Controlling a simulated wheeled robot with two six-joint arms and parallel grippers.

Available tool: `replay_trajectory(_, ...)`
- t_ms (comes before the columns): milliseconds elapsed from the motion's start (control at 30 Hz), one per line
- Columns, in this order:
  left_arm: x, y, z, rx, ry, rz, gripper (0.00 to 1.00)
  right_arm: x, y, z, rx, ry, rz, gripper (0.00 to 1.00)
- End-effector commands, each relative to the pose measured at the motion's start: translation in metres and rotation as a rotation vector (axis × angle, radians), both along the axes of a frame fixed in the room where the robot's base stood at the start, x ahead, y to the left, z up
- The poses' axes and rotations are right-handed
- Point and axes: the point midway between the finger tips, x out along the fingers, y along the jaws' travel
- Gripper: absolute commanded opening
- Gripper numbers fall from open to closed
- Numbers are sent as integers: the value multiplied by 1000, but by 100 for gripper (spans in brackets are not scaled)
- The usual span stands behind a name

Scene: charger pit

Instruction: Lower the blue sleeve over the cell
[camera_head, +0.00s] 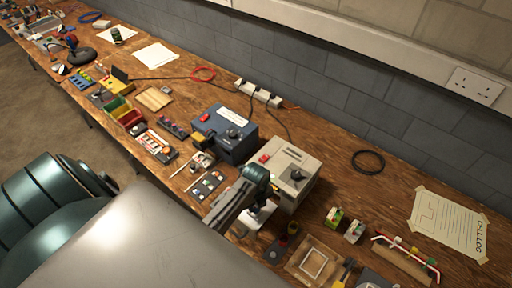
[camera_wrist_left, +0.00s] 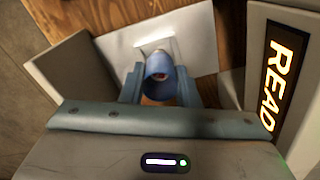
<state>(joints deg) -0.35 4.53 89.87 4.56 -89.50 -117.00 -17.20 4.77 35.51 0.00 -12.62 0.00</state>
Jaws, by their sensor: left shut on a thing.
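My left gripper (camera_head: 262,203) is low over the bench, beside the beige box. In the left wrist view it is shut (camera_wrist_left: 160,84) on the blue sleeve (camera_wrist_left: 157,66), a short open tube between the two fingertips. I look into the sleeve's open end; a small reddish spot shows inside, and I cannot tell whether it is the cell. A pale plate (camera_wrist_left: 195,35) lies beyond the sleeve; its near part also shows under the gripper in the head view (camera_head: 247,219). The cell is not clearly seen. My right gripper is not in view.
The beige box (camera_head: 293,161) stands close by the gripper, with a dark blue box (camera_head: 225,130) to its left. A lit READ panel (camera_wrist_left: 283,72) is at the right in the wrist view. A wooden tray (camera_head: 297,276) and small green-and-white blocks (camera_head: 334,218) lie to the right.

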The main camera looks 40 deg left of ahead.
Motion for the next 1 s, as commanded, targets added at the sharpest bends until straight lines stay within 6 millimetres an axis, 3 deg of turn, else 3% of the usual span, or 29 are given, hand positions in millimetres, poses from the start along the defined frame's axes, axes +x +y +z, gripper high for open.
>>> replay_trajectory(1000, 0, 0, -21, 0, 0, 0, 8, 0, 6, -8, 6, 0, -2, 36)
